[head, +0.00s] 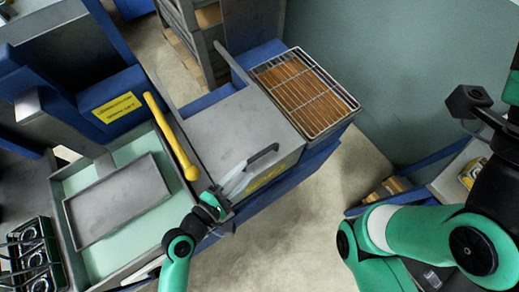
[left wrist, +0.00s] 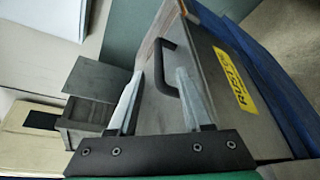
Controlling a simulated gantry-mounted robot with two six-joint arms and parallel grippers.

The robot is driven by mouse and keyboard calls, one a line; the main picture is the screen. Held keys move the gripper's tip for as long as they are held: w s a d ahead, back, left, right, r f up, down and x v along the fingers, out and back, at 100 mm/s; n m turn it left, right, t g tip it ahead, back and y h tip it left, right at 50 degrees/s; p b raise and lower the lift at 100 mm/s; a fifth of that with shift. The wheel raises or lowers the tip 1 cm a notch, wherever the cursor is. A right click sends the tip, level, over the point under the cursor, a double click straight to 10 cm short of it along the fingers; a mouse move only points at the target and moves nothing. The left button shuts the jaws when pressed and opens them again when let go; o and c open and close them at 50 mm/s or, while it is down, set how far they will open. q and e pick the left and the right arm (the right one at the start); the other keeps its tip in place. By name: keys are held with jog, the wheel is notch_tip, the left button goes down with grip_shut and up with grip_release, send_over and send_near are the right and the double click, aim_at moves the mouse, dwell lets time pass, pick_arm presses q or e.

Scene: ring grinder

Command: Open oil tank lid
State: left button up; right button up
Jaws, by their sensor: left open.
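The oil tank is a grey box with a flat grey lid (head: 232,124) lying shut on it in the head view. A black bar handle (head: 263,154) sits at its front edge, and it also shows in the left wrist view (left wrist: 166,62). My left gripper (head: 238,178) is open just in front of the handle. In the left wrist view its two pale fingers (left wrist: 160,75) spread with the handle between and beyond their tips. I see no clear grip on it. On the right, my right arm's black end part (head: 470,106) shows, but its fingers are not clear.
A yellow bar (head: 171,137) stands left of the tank by a green tray with a grey plate (head: 118,198). A wire grate (head: 304,91) over an orange surface adjoins the tank on the right. Open floor (head: 300,220) lies in front.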

aim_at(261, 153)
pick_arm(q)
jog(key=b+x, duration=0.1)
jog(key=x, duration=0.7)
jog(key=shift+w+d+b, duration=0.2)
jog(key=shift+w+b, duration=0.15)
jog(key=shift+w, duration=0.05)
jog(key=shift+c, duration=0.2)
grip_shut()
dwell(0.6)
